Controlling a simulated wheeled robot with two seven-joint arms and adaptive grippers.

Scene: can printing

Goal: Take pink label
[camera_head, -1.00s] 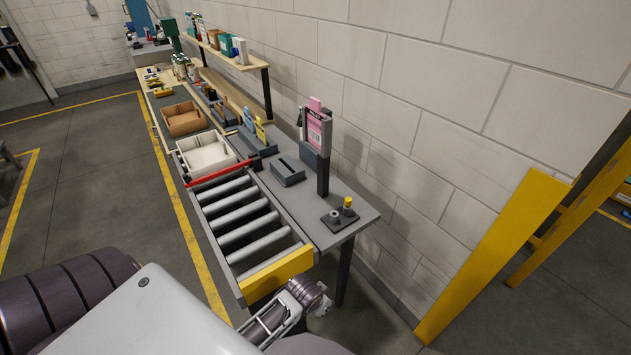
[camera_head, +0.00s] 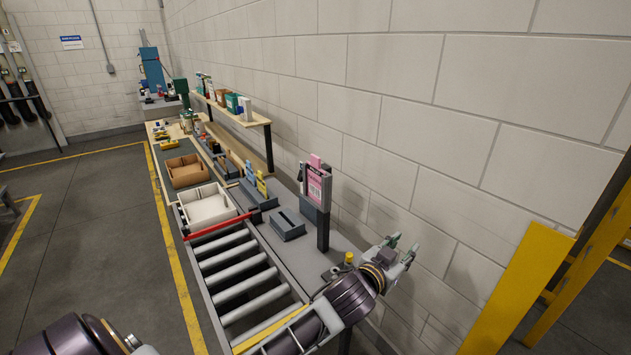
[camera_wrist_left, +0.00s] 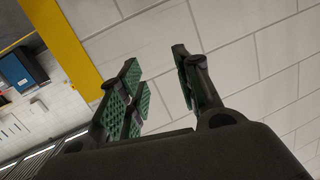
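A pink label (camera_head: 318,187) stands upright in a dark holder on a post at the right edge of the bench, near the wall. A smaller pink piece (camera_head: 315,160) shows above it. My left gripper (camera_head: 403,246) is raised off the bench's near right end, close to the wall. It is right of the pink label, lower in the picture, and apart from it. In the left wrist view its green-padded fingers (camera_wrist_left: 158,62) are spread with nothing between them, facing the wall. The pink label does not show in that view. My right gripper is out of view.
Left of the post are a grey box (camera_head: 288,226), a stand with yellow and blue cards (camera_head: 256,178), a white bin (camera_head: 207,206) and a roller conveyor (camera_head: 240,277). A small yellow-topped item (camera_head: 349,258) is partly behind my arm. A yellow post (camera_head: 520,290) stands at right.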

